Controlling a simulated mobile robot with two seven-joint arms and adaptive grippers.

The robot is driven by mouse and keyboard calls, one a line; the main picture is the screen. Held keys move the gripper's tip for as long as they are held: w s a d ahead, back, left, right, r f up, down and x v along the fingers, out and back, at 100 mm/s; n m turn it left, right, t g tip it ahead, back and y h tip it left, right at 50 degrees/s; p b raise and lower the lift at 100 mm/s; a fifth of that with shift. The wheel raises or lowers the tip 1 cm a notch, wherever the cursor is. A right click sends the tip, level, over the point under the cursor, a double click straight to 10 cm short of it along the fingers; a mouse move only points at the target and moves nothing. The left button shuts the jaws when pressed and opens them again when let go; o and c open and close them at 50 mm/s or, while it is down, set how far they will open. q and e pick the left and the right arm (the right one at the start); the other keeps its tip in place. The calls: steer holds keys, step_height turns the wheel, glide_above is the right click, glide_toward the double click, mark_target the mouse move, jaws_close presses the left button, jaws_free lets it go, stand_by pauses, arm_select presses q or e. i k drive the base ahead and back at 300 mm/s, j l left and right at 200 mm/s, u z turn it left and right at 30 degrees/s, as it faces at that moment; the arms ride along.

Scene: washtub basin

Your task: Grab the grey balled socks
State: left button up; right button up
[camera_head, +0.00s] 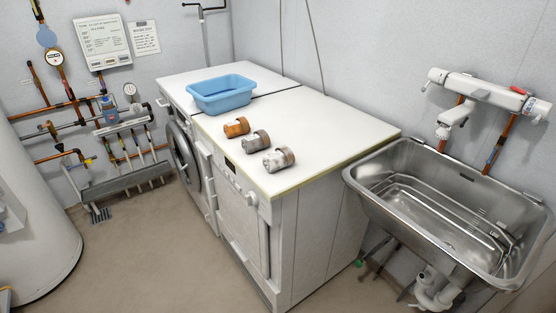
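Three small balled, roll-shaped items lie in a slanting row on the white worktop. The farthest is orange-brown (236,127). The middle one looks grey with a brownish end (255,141) and best matches the grey balled socks. The nearest is whitish-grey with a brown end (278,160) and lies close to the front edge. The items are small in the picture, so their fabric is hard to make out. They lie apart from each other with nothing on top of them. Neither of my grippers shows in this view.
A blue plastic tub (222,95) stands behind the row on the worktop (340,122). A steel washtub basin (440,205) with a wall tap (482,92) is at right. A washing machine (185,150) is below at left. The worktop right of the items is clear.

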mark_target(255, 142)
steer(key=i+j, duration=0.15)
steer(key=j, duration=0.25)
steer(key=i+j, duration=0.15)
steer(key=j, duration=0.2)
steer(key=i+j, duration=0.15)
steer(key=j, duration=0.25)
